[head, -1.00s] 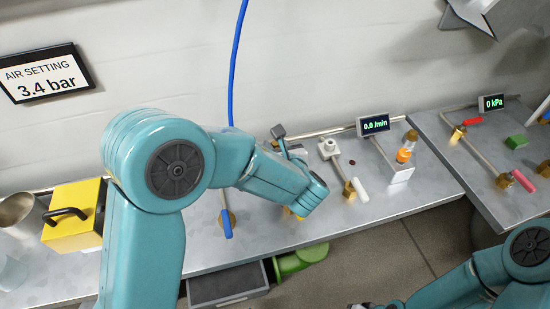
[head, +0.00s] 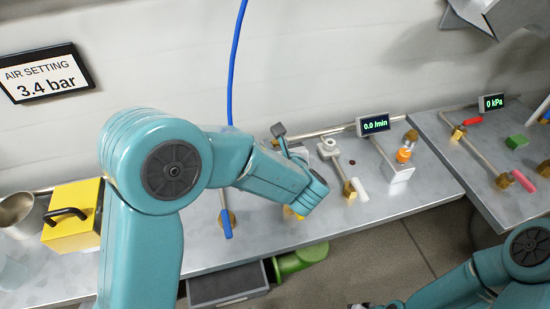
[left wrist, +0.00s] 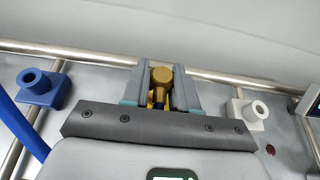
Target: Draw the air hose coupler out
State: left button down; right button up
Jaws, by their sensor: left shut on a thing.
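My left arm reaches over the bench in the head view, and its gripper (head: 297,152) is largely hidden behind my own wrist near the back pipe. In the left wrist view the two grey fingers (left wrist: 162,88) are shut on a brass-coloured piece, which I take to be the air hose coupler (left wrist: 159,76). Its rounded end shows between the fingers, with a bit of blue below it. Its lower part is hidden by the gripper, so I cannot tell whether it is still seated. My right arm shows at the lower right of the head view, with its gripper out of sight.
A blue socket (left wrist: 40,87) and a white socket (left wrist: 247,112) flank the gripper. A yellow box (head: 73,232) stands at the bench's left. A blue-handled valve (head: 226,222), a white-handled valve (head: 359,190) and a flow meter (head: 406,150) are nearby. A blue hose (head: 235,60) hangs behind.

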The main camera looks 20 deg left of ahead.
aim_at(275, 142)
pick_arm(q)
jog(key=shift+r, duration=0.2)
jog(key=shift+r+p, duration=1.6)
jog(key=shift+r, duration=0.6)
